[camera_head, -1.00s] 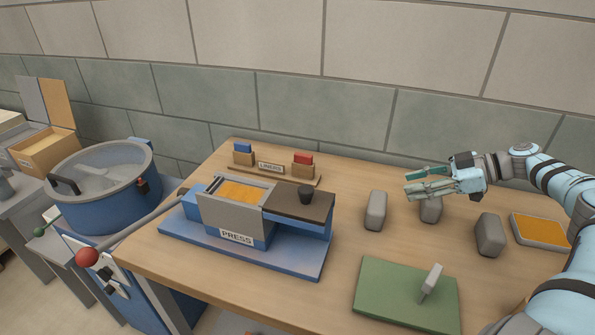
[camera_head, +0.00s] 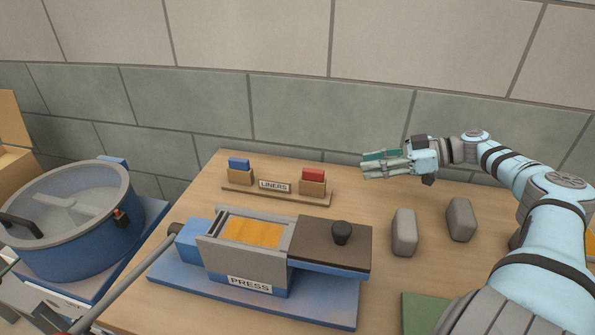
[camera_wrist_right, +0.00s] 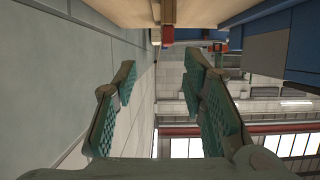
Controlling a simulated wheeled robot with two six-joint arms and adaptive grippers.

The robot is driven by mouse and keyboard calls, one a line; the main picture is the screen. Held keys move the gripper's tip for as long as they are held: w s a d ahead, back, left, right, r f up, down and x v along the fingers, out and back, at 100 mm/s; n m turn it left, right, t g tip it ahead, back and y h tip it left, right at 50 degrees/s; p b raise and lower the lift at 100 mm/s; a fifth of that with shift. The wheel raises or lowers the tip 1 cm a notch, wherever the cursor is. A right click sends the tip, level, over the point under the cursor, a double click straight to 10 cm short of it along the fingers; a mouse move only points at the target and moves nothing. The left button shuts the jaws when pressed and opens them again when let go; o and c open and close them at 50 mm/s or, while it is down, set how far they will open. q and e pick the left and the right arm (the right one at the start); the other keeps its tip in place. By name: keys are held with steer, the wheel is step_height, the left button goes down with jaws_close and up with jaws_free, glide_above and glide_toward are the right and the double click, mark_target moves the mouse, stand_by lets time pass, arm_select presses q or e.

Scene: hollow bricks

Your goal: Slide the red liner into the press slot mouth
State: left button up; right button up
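The red liner (camera_head: 313,174) stands in the right wooden block of the LINERS rack (camera_head: 275,187), at the back of the bench near the wall. In the wrist view a red piece (camera_wrist_right: 168,35) that looks like it shows at the top, beyond my fingers. My right gripper (camera_head: 366,165) is to the right of the red liner, apart from it, pointing left. In the wrist view its fingers (camera_wrist_right: 160,82) are spread with nothing between them. The press (camera_head: 248,282) stands in front of the rack, with orange material (camera_head: 252,233) in its open top. My left gripper is out of view.
A blue liner (camera_head: 239,163) stands in the rack's left block. A dark plate with a black knob (camera_head: 342,232) is on the press's right side. A blue pot (camera_head: 75,220) stands at left. Bench behind the bricks is clear.

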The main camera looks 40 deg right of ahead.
mark_target(317, 170)
steer(key=b+x, duration=0.1)
steer(key=x, duration=0.3)
steer(key=a+r+b+x, duration=0.1)
steer(key=x, duration=0.3)
steer(key=b+x, duration=0.2)
steer(key=x, duration=0.2)
steer(key=shift+a+r, duration=0.1)
steer(key=shift+a, duration=0.25)
steer(key=shift+w+a+f, duration=0.25)
steer(key=shift+w+f, duration=0.05)
steer(key=shift+w, duration=0.05)
jaws_close()
